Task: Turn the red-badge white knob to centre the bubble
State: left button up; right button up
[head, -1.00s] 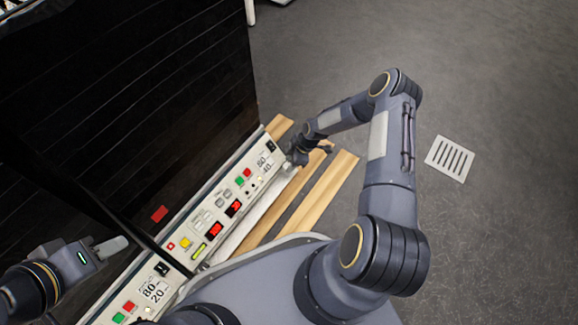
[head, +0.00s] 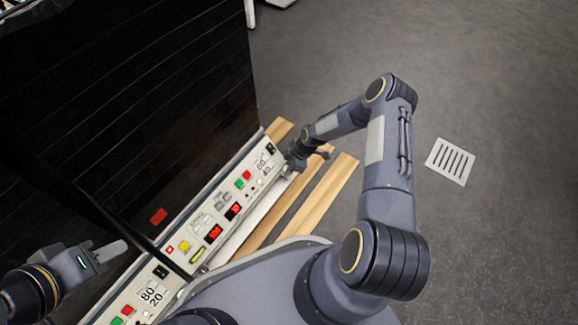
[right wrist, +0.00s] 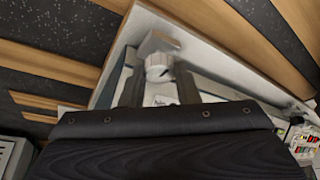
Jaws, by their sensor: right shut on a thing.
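A white knob (right wrist: 158,66) with a dark mark shows in the right wrist view, below a pale block. My right gripper (right wrist: 158,90) has one finger on each side of it and is shut on it. No red badge can be made out on it. In the head view my right gripper (head: 296,160) is at the far right end of the control panel (head: 222,192), and the knob is hidden there. A small yellow-green bar (head: 198,256) is on the panel; no bubble can be made out. My left gripper (head: 112,249) is left of the panel; its finger opening is unclear.
The panel carries red displays (head: 214,233), green (head: 239,183) and red buttons, and a yellow button (head: 184,246). A tall black wall (head: 130,90) stands behind it. Wooden slats (head: 318,200) lie in front. The grey floor (head: 480,90) at right is open, with a grate (head: 449,161).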

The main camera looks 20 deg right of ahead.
jog(key=m, duration=0.1)
jog(key=m+t, duration=0.1)
jog(key=m, duration=0.1)
jog(key=shift+s+a+r+m+h+p, duration=0.1)
jog(key=shift+a+m+h+p, duration=0.05)
jog(key=shift+m+h+p, duration=0.15)
jog(key=m+t+h, duration=0.1)
jog(key=m, duration=0.3)
jog(key=shift+a+p, duration=0.1)
jog(key=shift+p, duration=0.3)
jog(key=m, duration=0.2)
jog(key=m+h, duration=0.1)
jog(key=m, duration=0.1)
jog(key=shift+a+t+h, duration=0.1)
jog(key=shift+t+h, duration=0.2)
jog(key=shift+t, duration=0.1)
jog(key=shift+m+h, duration=0.7)
jog(key=shift+m, duration=1.2)
jog(key=o, duration=0.7)
jog(key=shift+s, duration=0.1)
